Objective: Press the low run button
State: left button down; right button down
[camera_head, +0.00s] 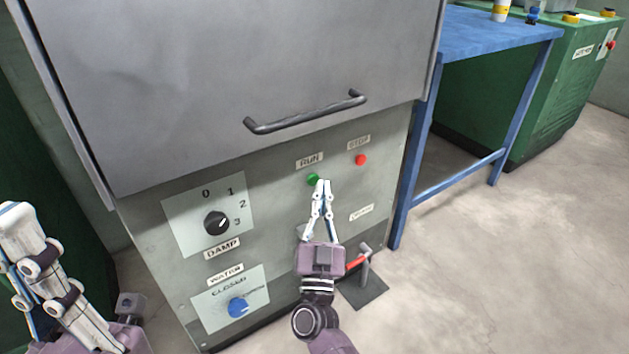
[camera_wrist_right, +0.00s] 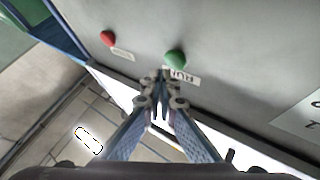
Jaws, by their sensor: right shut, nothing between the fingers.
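The green run button (camera_head: 313,178) sits on the grey machine's lower front panel, just under its RUN label (camera_head: 309,160). My right gripper (camera_head: 322,184) is shut and empty, with its fingertips just below the green button in the head view. In the right wrist view, the green button (camera_wrist_right: 176,57) lies just beyond the shut fingertips (camera_wrist_right: 160,78); the RUN label (camera_wrist_right: 181,76) is beside them. I cannot tell whether the tips touch the panel. My left gripper (camera_head: 22,232) is at the lower left edge, away from the panel, and its jaw state is unclear.
A red stop button (camera_head: 360,160) is right of the green one. A black damp knob (camera_head: 216,223) and a blue water knob (camera_head: 238,307) are at the left. The door handle (camera_head: 305,112) juts out above. A red-handled pedal (camera_head: 358,262) stands low. A blue table (camera_head: 500,35) stands right.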

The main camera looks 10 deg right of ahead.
jog(key=shift+w, duration=0.15)
jog(key=shift+w+a, duration=0.15)
jog(key=shift+w, duration=0.1)
